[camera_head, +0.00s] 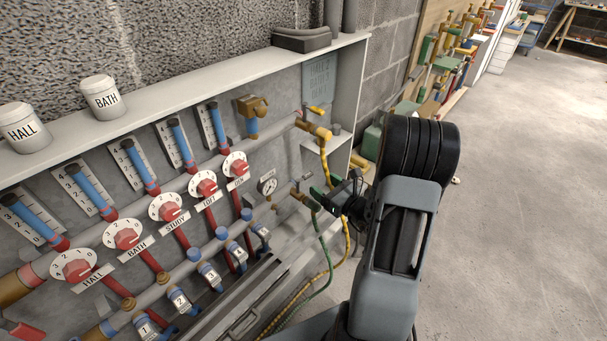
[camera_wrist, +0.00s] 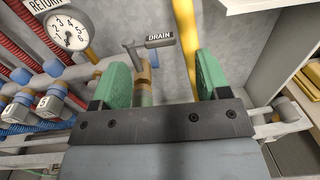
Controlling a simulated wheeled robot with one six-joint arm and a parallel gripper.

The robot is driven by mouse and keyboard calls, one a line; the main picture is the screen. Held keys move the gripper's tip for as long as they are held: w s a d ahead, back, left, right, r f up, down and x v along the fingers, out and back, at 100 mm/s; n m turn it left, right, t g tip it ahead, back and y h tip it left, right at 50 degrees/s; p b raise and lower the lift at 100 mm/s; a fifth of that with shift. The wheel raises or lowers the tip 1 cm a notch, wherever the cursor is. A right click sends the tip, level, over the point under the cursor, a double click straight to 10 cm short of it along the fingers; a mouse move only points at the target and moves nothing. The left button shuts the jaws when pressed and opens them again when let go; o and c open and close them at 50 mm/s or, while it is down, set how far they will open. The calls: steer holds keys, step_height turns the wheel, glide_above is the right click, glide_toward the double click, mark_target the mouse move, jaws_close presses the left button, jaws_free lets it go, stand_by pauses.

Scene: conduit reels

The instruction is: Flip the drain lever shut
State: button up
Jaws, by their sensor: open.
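The drain lever shows in the wrist view as a grey metal handle (camera_wrist: 133,47) with a black piece (camera_wrist: 160,39) marked DRAIN, pointing right. It sits above a brass and green fitting (camera_wrist: 145,80), partly hidden by my left finger. My gripper (camera_wrist: 162,64) is open, its two green fingers spread with nothing held. The lever shows beyond the fingertips, between them and nearer the left one; I see no contact. In the head view my gripper (camera_head: 328,190) is just right of the drain valve (camera_head: 300,192) at the lower pipe's end. The lever is small there.
A yellow hose (camera_wrist: 185,35) hangs close to the right finger. In the head view it drops from the upper brass valve (camera_head: 318,132), beside a green hose (camera_head: 324,250). A round gauge (camera_wrist: 67,31) is left of the lever. The floor (camera_head: 520,200) at right is clear.

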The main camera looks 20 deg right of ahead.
mark_target(310, 176)
steer(key=b+x, duration=0.1)
steer(key=x, duration=0.8)
